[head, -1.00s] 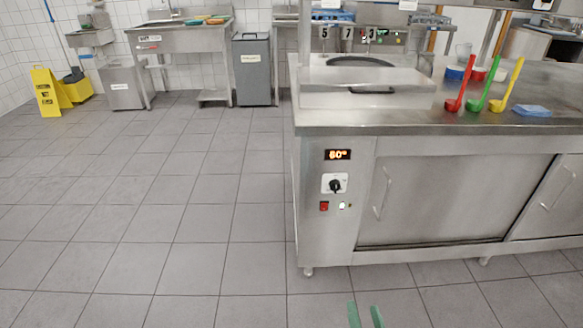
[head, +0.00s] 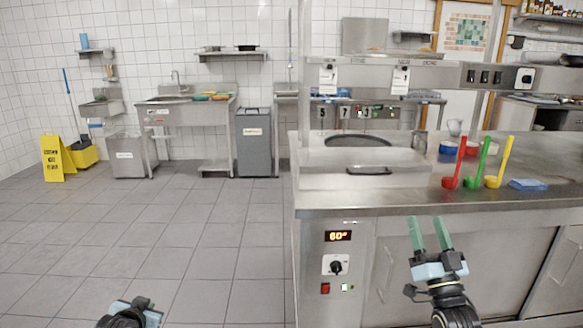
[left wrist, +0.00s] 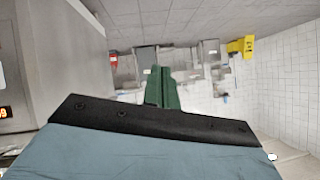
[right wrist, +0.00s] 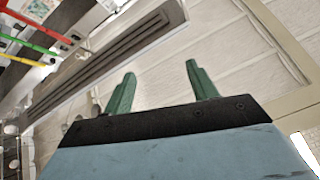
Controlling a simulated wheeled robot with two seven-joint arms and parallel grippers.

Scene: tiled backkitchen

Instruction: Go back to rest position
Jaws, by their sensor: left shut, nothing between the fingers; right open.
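My right gripper (head: 430,236) is in front of the steel counter's (head: 450,203) front edge in the head view, pointing up. Its green fingers are apart and empty, as the right wrist view (right wrist: 160,88) also shows. Only the wrist part of my left arm (head: 132,314) shows at the bottom of the head view, over the floor; its fingertips are out of that frame. In the left wrist view, the left gripper's green fingers (left wrist: 162,88) are together with nothing between them.
Red (head: 459,160), green (head: 477,163) and yellow (head: 499,162) ladles stand on the counter near a blue cloth (head: 528,185). A grey bin (head: 253,145), a sink table (head: 190,115) and a yellow floor sign (head: 53,160) stand at the back. The tiled floor (head: 180,240) at left is clear.

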